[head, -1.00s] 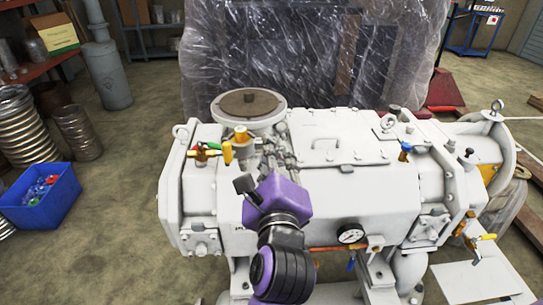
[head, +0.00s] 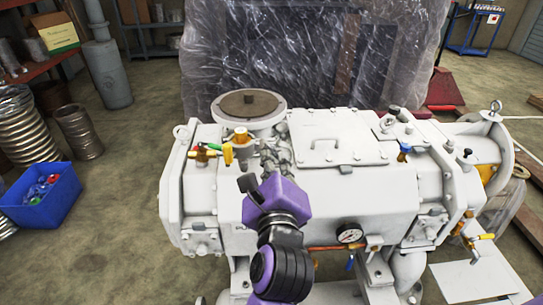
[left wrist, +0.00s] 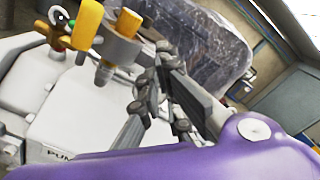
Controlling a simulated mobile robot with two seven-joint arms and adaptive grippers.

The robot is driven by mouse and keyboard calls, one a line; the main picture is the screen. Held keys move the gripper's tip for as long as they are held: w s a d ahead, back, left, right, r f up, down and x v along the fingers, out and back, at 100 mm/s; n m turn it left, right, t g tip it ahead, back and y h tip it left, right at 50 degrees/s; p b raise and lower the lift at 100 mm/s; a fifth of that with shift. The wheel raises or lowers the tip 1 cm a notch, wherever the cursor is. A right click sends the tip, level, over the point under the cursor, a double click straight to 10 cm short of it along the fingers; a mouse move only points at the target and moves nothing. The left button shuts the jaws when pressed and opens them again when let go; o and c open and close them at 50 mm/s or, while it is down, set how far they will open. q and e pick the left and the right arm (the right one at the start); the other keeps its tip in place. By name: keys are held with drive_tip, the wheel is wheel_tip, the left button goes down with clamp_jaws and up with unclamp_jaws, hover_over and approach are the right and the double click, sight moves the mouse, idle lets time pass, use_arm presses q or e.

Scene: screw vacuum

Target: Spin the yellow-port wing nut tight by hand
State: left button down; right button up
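The pump's yellow port fitting (head: 241,138) stands on the white housing (head: 320,200), in front of the round flange. In the left wrist view the yellow handle (left wrist: 87,24) and an orange-yellow cylinder (left wrist: 126,30) show at upper left. I cannot pick out the wing nut clearly. My left gripper (head: 270,158) is to the right of the fitting, apart from it. Its grey fingers (left wrist: 158,92) hold nothing that I can see; their gap is unclear. My right gripper is out of view.
A round flange (head: 248,106) rises behind the fitting. A blue-handled valve (head: 404,153) and a pressure gauge (head: 350,235) are on the pump's right side and front. A blue bin (head: 42,199) stands on the floor at left. A plastic-wrapped machine (head: 310,55) stands behind.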

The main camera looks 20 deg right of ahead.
use_arm(q)
drive_tip(key=m+p, duration=0.4)
drive_tip(key=m, duration=0.1)
drive_tip(key=m+p, duration=0.9)
drive_tip(key=m, duration=0.1)
drive_tip(key=shift+d+r+m, duration=0.15)
drive_tip(key=shift+r+m, duration=0.2)
drive_tip(key=shift+m, duration=0.05)
drive_tip(key=m, duration=0.1)
drive_tip(key=m+p, duration=0.1)
drive_tip(key=m, duration=0.1)
drive_tip(key=shift+f+m, duration=0.25)
drive_tip(key=shift+m, duration=0.05)
drive_tip(key=m, duration=0.2)
drive_tip(key=shift+f+m, duration=0.15)
drive_tip(key=shift+m, duration=0.25)
drive_tip(key=m, duration=0.5)
drive_tip(key=shift+f, duration=0.1)
drive_tip(key=m, duration=0.5)
drive_tip(key=shift+s+f, duration=0.1)
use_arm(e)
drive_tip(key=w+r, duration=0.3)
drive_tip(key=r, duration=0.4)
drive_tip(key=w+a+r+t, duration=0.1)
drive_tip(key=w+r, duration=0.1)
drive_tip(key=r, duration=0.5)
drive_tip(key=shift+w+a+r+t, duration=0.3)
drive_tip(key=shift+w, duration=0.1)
use_arm(q)
drive_tip(key=shift+m, duration=0.4)
